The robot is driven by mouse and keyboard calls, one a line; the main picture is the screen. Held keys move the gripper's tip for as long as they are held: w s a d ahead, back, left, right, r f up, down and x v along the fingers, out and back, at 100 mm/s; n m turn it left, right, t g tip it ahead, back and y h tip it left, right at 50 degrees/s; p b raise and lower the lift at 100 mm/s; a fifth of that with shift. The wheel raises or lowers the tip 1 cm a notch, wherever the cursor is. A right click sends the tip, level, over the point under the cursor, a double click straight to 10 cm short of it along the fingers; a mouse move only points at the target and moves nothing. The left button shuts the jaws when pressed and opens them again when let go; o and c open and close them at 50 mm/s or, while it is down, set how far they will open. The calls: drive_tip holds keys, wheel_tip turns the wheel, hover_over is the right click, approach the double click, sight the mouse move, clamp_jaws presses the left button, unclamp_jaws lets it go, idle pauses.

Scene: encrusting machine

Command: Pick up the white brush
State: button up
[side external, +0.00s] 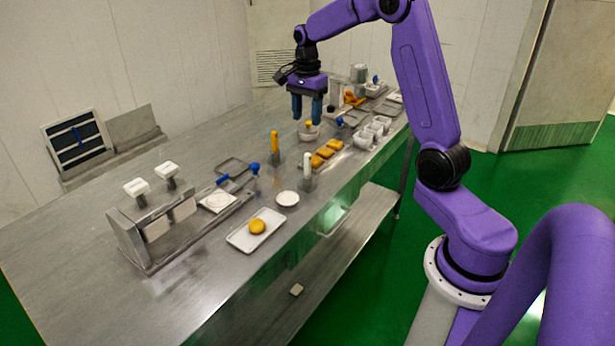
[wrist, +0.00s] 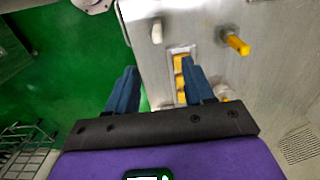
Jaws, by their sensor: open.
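The white brush (side external: 307,162) stands upright in a small clear holder near the front edge of the steel table, in the middle of the side view. In the wrist view its white end (wrist: 156,33) shows near the top centre, ahead of my fingers. My gripper (side external: 307,120) hangs over the table, farther back than the brush and above it, apart from it. Its two blue fingers (wrist: 159,76) are spread, with nothing between them.
A yellow-handled tool (side external: 274,142) stands left of the brush. A tray of yellow pieces (side external: 322,154) lies behind it. A round white dish (side external: 287,199) and a white tray with a yellow ball (side external: 245,236) are in front. A metal stand (side external: 140,240) is at left.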

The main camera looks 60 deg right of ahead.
sight(307, 160)
wheel_tip(307, 160, down, 12)
drive_tip(key=shift+d+f, duration=0.1)
drive_tip(key=shift+d, duration=0.05)
drive_tip(key=shift+s+a+f, duration=0.1)
drive_tip(key=shift+a+f, duration=0.05)
drive_tip(key=shift+f, duration=1.2)
drive_tip(key=shift+s+a+f, duration=0.1)
drive_tip(key=shift+a+f, duration=0.05)
drive_tip(key=shift+f, duration=1.15)
clamp_jaws()
